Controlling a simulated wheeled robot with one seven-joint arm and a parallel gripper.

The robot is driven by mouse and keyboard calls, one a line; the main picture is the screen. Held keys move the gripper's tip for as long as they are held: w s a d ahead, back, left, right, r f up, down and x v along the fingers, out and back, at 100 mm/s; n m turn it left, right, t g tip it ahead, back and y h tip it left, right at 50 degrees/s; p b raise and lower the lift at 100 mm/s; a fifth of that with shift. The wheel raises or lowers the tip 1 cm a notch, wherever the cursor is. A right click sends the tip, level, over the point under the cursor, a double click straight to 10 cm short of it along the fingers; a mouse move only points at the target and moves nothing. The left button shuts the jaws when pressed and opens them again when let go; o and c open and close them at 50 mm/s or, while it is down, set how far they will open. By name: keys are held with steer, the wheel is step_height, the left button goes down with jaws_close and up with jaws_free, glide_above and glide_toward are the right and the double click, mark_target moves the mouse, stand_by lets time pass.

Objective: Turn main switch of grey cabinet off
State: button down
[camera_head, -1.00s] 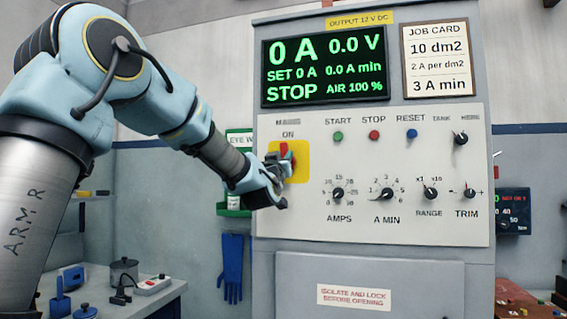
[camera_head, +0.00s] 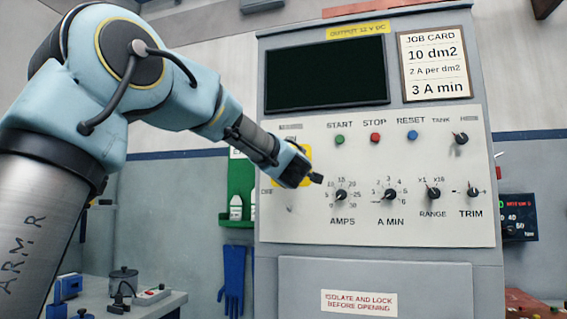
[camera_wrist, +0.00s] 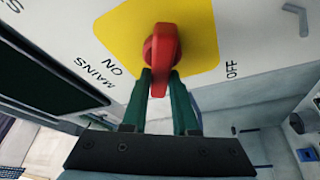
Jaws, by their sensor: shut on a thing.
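The grey cabinet (camera_head: 380,262) fills the right of the head view, with a dark, blank display (camera_head: 325,75) at its top. The main switch is a red handle (camera_wrist: 162,45) on a yellow plate (camera_wrist: 195,30), between the printed words ON and OFF in the wrist view. My gripper (camera_wrist: 160,85) has its two green fingers shut on the red handle, one on each side. In the head view my gripper (camera_head: 292,165) covers the switch, and only a bit of the yellow plate shows around it.
START (camera_head: 340,140), STOP (camera_head: 375,137) and RESET (camera_head: 411,134) buttons and several black knobs, such as AMPS (camera_head: 340,195), lie right of my gripper. A green shelf with bottles (camera_head: 236,207) and blue gloves (camera_head: 234,275) hang on the wall to the left.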

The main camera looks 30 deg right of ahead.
steer(key=n, duration=0.2)
steer(key=n+g+y+p, duration=0.1)
steer(key=n, duration=0.1)
steer(key=n+p, duration=0.1)
steer(key=n, duration=0.1)
steer(key=shift+s+d+f+g, duration=0.15)
steer(key=shift+d+f+g, duration=0.1)
steer(key=shift+f+g, duration=0.15)
steer(key=shift+r, duration=0.1)
steer(key=c, duration=0.8)
jaws_free()
steer(key=shift+o, duration=0.6)
steer(key=shift+f, duration=0.2)
steer(key=b+v, duration=0.2)
steer(key=v, duration=0.9)
steer(key=shift+r, duration=0.35)
